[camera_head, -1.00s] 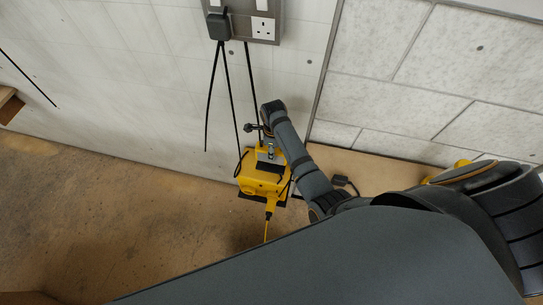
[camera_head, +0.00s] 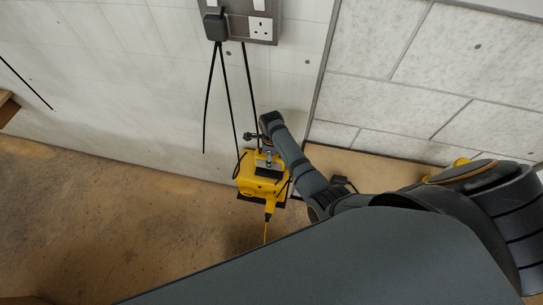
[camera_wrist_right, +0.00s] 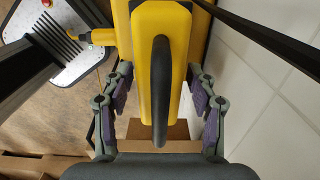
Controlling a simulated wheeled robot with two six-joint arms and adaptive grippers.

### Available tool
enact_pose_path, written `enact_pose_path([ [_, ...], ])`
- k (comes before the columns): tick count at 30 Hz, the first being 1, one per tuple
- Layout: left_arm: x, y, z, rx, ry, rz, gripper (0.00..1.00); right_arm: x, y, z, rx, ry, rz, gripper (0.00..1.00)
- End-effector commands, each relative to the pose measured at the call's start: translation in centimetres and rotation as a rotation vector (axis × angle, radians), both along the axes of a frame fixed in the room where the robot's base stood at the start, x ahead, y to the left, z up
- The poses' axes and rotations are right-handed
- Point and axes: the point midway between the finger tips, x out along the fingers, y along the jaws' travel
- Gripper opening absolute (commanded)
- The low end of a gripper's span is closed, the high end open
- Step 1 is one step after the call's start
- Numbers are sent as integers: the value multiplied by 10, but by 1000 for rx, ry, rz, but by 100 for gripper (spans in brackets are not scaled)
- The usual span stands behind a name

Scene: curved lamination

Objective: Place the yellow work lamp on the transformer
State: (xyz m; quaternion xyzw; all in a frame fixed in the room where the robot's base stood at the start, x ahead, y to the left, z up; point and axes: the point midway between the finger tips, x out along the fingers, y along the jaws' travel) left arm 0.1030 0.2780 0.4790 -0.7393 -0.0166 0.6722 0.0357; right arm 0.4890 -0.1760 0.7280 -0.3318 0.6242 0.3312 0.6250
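A yellow box with a black part on top (camera_head: 256,188), which looks like the transformer, stands on the floor against the white wall. A yellow plug and cord come off its near side. My right gripper (camera_head: 266,160) is over its top. In the right wrist view, a yellow body with a dark curved handle (camera_wrist_right: 160,90) lies between the padded fingers of my right gripper (camera_wrist_right: 159,95). The fingers are spread, with gaps on both sides. I cannot clearly identify the work lamp. A small yellow piece (camera_head: 461,162) shows behind my right arm. My left gripper is out of view.
A wall socket panel (camera_head: 262,29) with a black plug (camera_head: 215,26) is above; black cables hang from it towards the box. A grey tiled panel (camera_head: 440,75) stands at right. Brown floor (camera_head: 120,230) is open at left.

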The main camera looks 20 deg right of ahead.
Motion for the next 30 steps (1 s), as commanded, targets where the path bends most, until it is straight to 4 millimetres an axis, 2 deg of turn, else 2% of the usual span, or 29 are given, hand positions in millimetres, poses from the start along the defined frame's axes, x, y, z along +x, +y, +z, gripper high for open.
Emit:
enact_pose_path([
  [8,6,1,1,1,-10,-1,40,0,0,0,0,0,0,64],
  [11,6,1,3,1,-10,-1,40,0,0,7,0,-1,0,64],
  [14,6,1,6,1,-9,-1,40,1,0,23,0,-5,0,64],
  [21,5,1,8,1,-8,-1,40,1,1,82,2,-4,0,64],
  [24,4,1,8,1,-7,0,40,1,0,101,1,-3,0,64],
  [30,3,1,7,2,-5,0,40,0,0,121,0,0,0,64],
])
